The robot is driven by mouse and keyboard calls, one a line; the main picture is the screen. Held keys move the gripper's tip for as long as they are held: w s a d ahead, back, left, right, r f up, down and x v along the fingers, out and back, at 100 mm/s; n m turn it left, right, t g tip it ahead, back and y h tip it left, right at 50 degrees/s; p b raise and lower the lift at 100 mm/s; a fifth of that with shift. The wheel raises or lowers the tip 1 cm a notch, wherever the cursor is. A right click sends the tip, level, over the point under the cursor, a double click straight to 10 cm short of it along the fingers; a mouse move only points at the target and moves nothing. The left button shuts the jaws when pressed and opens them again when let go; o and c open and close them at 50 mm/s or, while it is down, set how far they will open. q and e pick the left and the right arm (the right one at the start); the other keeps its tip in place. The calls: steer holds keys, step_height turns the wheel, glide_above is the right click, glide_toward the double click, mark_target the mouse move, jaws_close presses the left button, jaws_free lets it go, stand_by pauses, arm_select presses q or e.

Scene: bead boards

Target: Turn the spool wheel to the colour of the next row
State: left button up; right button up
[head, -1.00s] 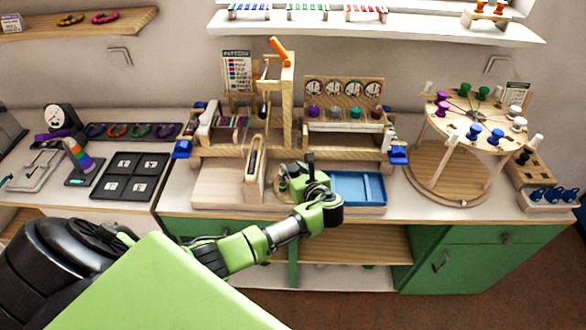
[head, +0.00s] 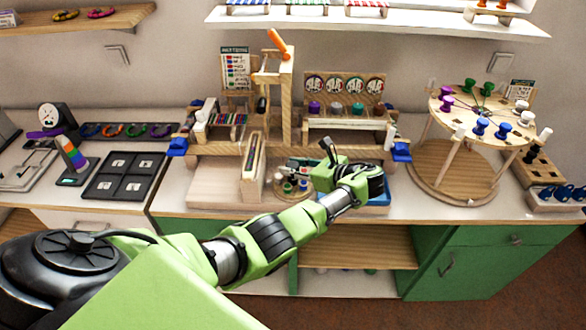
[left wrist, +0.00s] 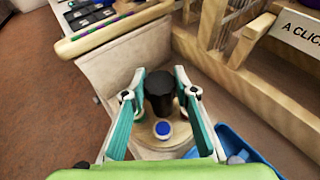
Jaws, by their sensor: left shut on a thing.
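The spool wheel (head: 289,192) is a small round wooden disc with several spools, low in front of the loom's middle. Its near part shows in the left wrist view (left wrist: 150,143), with a blue-and-white spool (left wrist: 163,130) near its front edge. My left gripper (head: 300,170) comes over the wheel from the right. In the left wrist view its teal-lined fingers (left wrist: 160,85) stand on both sides of a black upright cylinder (left wrist: 160,100) and are shut on it. The wheel's far side is hidden. A pattern card (head: 235,68) with coloured rows stands behind the loom. My right gripper is out of view.
A wooden block (head: 254,165) stands close left of the wheel, and a blue tray (head: 378,197) lies right, partly behind my arm. The wooden loom (head: 215,150) rises behind. A round peg table (head: 462,112) with coloured spools stands at the right.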

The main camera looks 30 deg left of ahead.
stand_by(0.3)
arm_select(q)
steer(key=o, duration=1.1)
steer(key=shift+a, duration=0.1)
steer(key=v, duration=1.2)
steer(key=shift+r, duration=0.1)
